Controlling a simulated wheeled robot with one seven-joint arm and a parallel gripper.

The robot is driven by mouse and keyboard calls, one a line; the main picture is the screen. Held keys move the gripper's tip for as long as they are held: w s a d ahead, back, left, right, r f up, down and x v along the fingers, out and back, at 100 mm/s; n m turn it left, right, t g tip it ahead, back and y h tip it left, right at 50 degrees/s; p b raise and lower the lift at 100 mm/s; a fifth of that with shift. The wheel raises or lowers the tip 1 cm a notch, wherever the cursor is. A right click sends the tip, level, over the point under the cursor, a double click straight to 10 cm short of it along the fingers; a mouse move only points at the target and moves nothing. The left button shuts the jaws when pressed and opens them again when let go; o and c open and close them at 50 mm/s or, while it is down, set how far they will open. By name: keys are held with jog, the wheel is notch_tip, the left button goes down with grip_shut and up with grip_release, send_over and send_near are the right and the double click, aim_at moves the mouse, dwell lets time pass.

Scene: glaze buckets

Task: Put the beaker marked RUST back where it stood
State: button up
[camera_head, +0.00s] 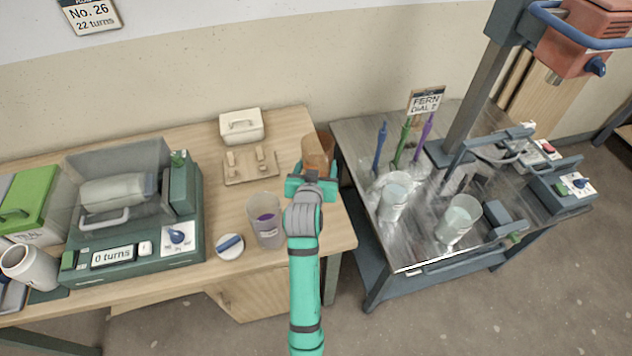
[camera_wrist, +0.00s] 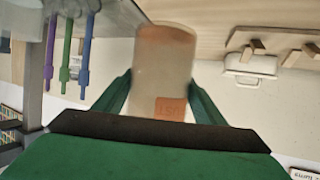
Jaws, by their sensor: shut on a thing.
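My gripper (camera_head: 312,183) is shut on a beaker with rust-brown contents (camera_head: 316,150), near the right end of the wooden table. In the wrist view the beaker (camera_wrist: 165,60) sits between the two green fingers of my gripper (camera_wrist: 162,95). An orange label (camera_wrist: 171,109) on it appears upside down, and its letters are too blurred to read surely. I cannot tell whether its base touches the table. A clear beaker with purple contents (camera_head: 266,222) stands on the table, left of my gripper.
A wooden block rack (camera_head: 250,167) and white lidded box (camera_head: 241,126) are at the back. A green mill (camera_head: 130,215) reading "0 turns" and a white disc with a blue bar (camera_head: 230,246) lie left. The metal table (camera_head: 415,245) at right holds beakers (camera_head: 393,202) and coloured rods (camera_head: 404,140).

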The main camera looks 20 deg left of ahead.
jog(key=shift+f, duration=2.85)
jog(key=shift+f, duration=0.15)
jog(key=o, duration=1.5)
